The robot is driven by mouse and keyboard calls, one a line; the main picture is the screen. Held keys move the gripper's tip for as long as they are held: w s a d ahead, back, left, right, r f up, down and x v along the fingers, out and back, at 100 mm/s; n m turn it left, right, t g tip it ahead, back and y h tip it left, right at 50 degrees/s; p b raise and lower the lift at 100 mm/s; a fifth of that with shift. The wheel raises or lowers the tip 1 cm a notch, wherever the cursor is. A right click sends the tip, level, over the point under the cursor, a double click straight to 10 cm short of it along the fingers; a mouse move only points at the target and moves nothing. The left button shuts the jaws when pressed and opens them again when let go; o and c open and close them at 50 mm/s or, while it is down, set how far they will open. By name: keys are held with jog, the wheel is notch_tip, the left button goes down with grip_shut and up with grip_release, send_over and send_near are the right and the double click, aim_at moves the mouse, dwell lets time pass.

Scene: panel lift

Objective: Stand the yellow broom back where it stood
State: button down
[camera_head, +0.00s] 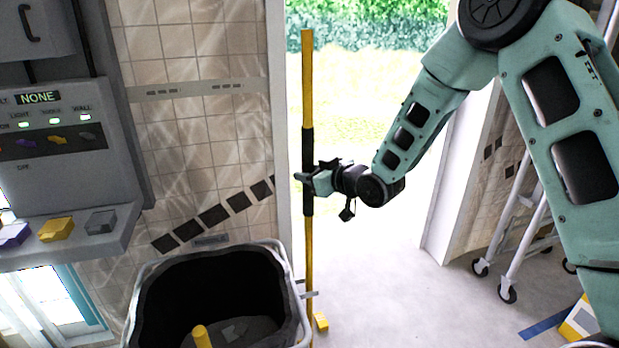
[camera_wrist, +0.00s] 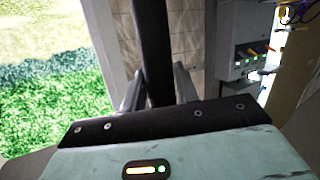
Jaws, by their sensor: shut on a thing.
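The yellow broom (camera_head: 309,250) stands upright in the head view, in front of the open doorway and just right of the tiled wall's edge. Its handle has a black grip section in the middle. My gripper (camera_head: 307,177) is shut on that black section. In the wrist view the dark handle (camera_wrist: 152,45) runs up between the two fingers of my gripper (camera_wrist: 158,90). A small yellow piece (camera_head: 321,322) shows at the broom's foot, near the floor. The bin partly hides the lower end, so I cannot tell whether it touches the floor.
A black-lined bin (camera_head: 146,300) with a pale rim stands left of the broom, with a short yellow rod (camera_head: 201,337) in it. A grey control panel (camera_head: 60,140) hangs at left. A wheeled metal frame (camera_head: 515,220) stands at right. The doorway floor (camera_head: 390,290) is clear.

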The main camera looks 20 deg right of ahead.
aim_at(313, 201)
jog(key=shift+f+b, duration=1.8)
jog(key=shift+f, duration=1.4)
jog(key=shift+f+b, duration=0.5)
jog(key=shift+f, duration=0.05)
jog(key=c, duration=1)
grip_release()
jog(key=shift+f, duration=0.1)
jog(key=b+v, duration=1.2)
jog(key=v, duration=0.5)
jog(key=shift+s+r+b, duration=0.2)
jog(key=shift+b, duration=0.1)
